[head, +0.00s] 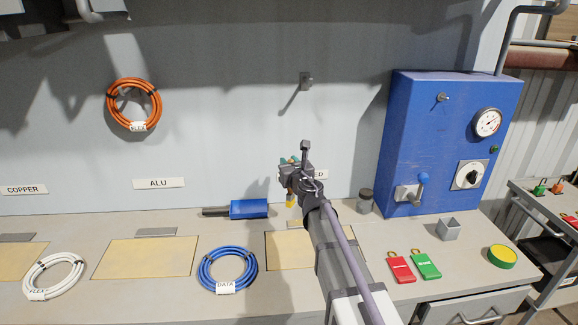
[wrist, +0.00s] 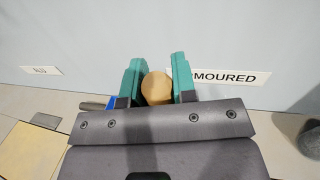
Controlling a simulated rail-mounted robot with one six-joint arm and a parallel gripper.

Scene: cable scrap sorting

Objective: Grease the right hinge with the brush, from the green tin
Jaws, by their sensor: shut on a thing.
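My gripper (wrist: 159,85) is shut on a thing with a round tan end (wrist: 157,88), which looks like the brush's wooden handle. The rest of it is hidden behind the jaws in the wrist view. In the head view my gripper (head: 292,172) is above the back of the bench, with a small yellow-orange part (head: 291,200) showing below it. A round green tin (head: 502,257) with a yellow top face stands at the right end of the bench, well apart from my gripper. I cannot make out a right hinge in either view.
A blue cabinet (head: 450,120) with a gauge and lever stands at the back right. A blue tool (head: 249,209) and blue cable coil (head: 227,270) lie left.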

